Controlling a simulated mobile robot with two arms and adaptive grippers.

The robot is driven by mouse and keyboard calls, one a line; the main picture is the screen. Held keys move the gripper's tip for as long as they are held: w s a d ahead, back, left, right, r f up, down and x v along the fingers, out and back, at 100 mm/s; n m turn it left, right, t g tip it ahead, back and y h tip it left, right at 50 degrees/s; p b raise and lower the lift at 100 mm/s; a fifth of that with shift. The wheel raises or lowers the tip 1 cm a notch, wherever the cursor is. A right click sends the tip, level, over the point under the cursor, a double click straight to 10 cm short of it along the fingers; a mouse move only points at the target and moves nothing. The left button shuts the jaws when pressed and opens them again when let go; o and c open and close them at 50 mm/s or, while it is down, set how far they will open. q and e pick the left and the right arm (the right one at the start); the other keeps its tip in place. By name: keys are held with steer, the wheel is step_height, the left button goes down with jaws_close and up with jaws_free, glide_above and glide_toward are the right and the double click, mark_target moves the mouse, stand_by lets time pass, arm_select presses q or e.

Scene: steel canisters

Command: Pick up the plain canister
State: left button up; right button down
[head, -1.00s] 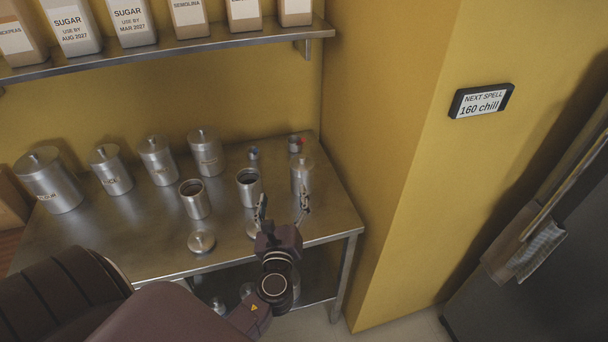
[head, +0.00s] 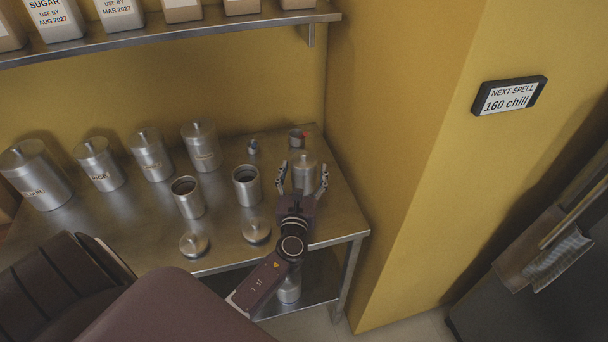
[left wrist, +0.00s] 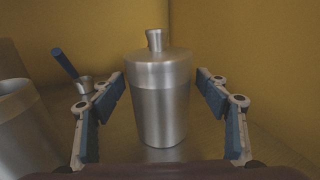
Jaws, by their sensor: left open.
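The plain canister (head: 305,172) is a lidded steel cylinder with a knob and no label that I can see. It stands upright near the right end of the steel table. In the left wrist view the canister (left wrist: 160,100) stands in the middle, between the two fingers and a little beyond them. My left gripper (head: 303,178) is open, one finger on each side of the canister, with a gap showing on both sides in the left wrist view (left wrist: 162,105). The canister's lower part is hidden behind the gripper in the head view. My right gripper is not in view.
Two open canisters (head: 188,197) (head: 247,186) stand to the left, with loose lids (head: 194,244) (head: 256,230) in front. Several labelled lidded canisters (head: 100,165) line the back left. Small cups (head: 253,147) (head: 297,139) stand behind. A yellow wall (head: 395,150) rises to the right.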

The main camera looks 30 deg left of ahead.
arm_select(q)
steer(key=shift+w+a, duration=0.1)
steer(key=shift+w, duration=0.1)
steer(key=shift+c, duration=0.8)
steer(key=c, duration=1.3)
steer(key=shift+c, duration=0.3)
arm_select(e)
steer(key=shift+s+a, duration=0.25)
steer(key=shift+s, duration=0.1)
arm_select(q)
steer(key=shift+r, duration=0.15)
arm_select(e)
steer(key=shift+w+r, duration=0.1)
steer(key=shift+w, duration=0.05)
